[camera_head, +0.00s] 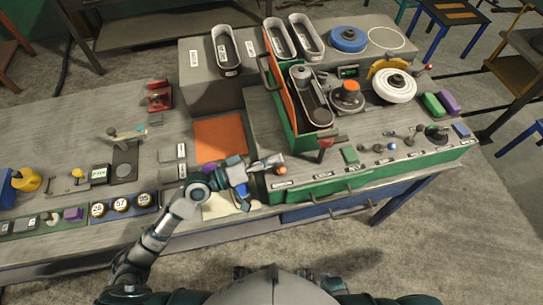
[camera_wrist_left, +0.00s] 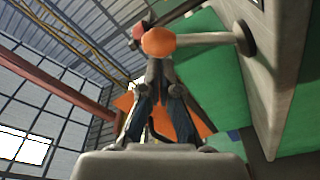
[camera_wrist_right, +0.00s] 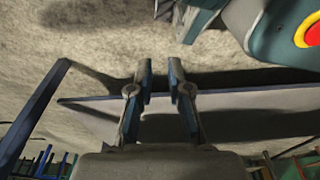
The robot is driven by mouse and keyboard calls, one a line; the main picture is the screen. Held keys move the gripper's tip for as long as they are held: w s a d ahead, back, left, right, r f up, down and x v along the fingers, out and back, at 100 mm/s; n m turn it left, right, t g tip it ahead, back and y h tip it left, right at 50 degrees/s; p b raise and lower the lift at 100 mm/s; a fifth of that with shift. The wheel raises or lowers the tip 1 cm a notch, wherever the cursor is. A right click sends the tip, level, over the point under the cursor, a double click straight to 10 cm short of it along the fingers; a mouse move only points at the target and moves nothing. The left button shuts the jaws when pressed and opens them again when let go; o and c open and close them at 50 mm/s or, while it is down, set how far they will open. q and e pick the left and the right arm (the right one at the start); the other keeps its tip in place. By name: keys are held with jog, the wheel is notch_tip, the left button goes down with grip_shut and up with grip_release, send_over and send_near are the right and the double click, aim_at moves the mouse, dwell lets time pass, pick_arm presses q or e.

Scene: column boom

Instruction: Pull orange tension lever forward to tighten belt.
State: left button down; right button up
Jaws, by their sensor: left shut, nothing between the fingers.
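The orange tension lever shows as an orange knob (camera_head: 281,171) low on the front of the green-sided machine. In the left wrist view its orange knob (camera_wrist_left: 158,41) sits on a pale rod running right to a round dark base on the machine. My left gripper (camera_head: 277,160) is shut and empty, its tips close beside the knob. In the left wrist view the fingertips (camera_wrist_left: 158,65) are just below the knob; I cannot tell whether they touch it. A dark belt loop (camera_head: 311,97) lies in the green housing. My right gripper (camera_wrist_right: 161,75) is open and empty over the floor, outside the head view.
A red-knobbed lever (camera_head: 326,143) stands just right of the left gripper. An open orange cover (camera_head: 281,88) rises beside the belt housing. An orange mat (camera_head: 221,138) and grey blocks lie left on the bench. A white wheel (camera_head: 394,85) is at the right.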

pick_arm(q)
jog(key=shift+s+d+f+m+b, duration=0.1)
jog(key=shift+s+d+m+b, duration=0.1)
jog(key=shift+s+m+b, duration=0.5)
pick_arm(e)
jog(key=shift+w+a+r, duration=0.1)
jog(key=shift+w+r, duration=0.55)
jog(key=shift+r, duration=0.2)
jog(key=shift+w+a+r, duration=0.1)
jog(key=shift+w+r, duration=0.55)
jog(key=shift+r, duration=0.15)
pick_arm(q)
jog(key=shift+w, duration=0.2)
